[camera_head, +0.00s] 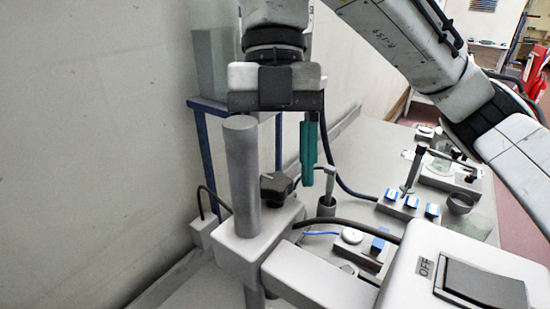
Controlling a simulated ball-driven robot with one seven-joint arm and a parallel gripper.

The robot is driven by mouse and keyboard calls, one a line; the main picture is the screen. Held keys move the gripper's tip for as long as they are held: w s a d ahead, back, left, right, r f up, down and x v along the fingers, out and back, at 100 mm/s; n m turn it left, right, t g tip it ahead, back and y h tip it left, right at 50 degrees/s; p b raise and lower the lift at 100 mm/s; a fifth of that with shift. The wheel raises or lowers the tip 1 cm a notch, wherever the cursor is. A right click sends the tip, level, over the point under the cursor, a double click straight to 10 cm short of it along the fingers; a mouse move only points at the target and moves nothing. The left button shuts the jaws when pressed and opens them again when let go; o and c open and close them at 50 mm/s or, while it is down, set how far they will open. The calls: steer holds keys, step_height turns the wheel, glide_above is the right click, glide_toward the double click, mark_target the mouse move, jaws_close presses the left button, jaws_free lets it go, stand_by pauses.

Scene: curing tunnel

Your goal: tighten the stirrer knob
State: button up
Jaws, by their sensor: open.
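The stirrer knob, a dark lobed knob (277,187), sits on top of a light grey clamp block (245,245). A thick grey upright post (242,170) rises from the block just left of the knob. My gripper (276,160) points down above the clamp block and is open. One teal finger (308,150) hangs to the right of the knob in the picture. The other finger is not clearly visible; the post covers that area. No contact with the knob shows.
A grey housing with a switch marked OFF (445,270) fills the lower right. A blue-legged stand with a clear tank (212,75) is behind, near the wall. Beakers, small blue-labelled blocks (410,202) and cables lie on the bench at right.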

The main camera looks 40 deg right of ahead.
steer(key=c, duration=1.1)
steer(key=shift+o, duration=0.2)
